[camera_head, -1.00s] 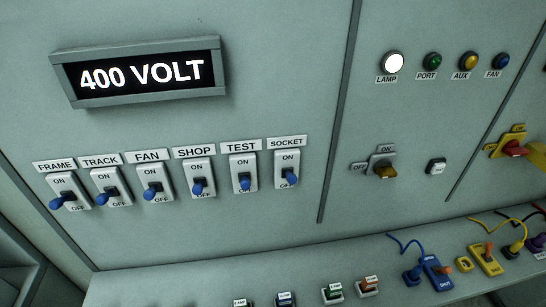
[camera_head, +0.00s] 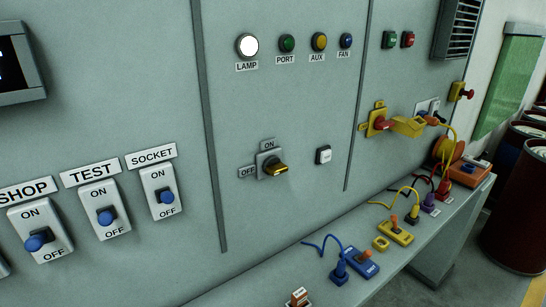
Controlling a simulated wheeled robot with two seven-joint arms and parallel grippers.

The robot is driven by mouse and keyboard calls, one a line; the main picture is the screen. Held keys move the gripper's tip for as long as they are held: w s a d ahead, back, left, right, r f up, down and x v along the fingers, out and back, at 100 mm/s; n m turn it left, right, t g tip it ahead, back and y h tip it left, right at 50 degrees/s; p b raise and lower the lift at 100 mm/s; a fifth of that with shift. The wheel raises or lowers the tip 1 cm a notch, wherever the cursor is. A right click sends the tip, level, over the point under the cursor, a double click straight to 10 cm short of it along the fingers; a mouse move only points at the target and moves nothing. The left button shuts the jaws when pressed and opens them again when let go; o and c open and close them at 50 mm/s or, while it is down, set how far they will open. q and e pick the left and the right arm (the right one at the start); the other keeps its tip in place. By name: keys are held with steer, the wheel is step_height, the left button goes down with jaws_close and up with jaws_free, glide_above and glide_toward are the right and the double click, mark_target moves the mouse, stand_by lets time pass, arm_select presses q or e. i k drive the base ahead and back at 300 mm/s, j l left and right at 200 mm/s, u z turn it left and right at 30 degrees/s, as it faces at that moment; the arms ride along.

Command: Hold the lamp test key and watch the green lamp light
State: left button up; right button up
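The green lamp (camera_head: 287,44), labelled PORT, is dark green and looks unlit. Left of it the white lamp (camera_head: 247,45), labelled LAMP, glows bright white. The amber AUX lamp (camera_head: 319,41) and blue FAN lamp (camera_head: 346,41) look unlit. A toggle switch labelled TEST (camera_head: 106,215) stands at lower left with its blue lever low, towards OFF. Neither gripper is in view.
A grey ledge (camera_head: 440,228) runs below the panel, carrying a blue plug block (camera_head: 362,263) and a yellow one (camera_head: 395,232) with cables. Yellow lockout hardware (camera_head: 377,121) sticks out at right. Dark red drums (camera_head: 518,215) stand beyond the ledge. The space before the white key looks clear.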

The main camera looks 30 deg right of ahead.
mark_target(326, 155)
steer(key=z, duration=1.2)
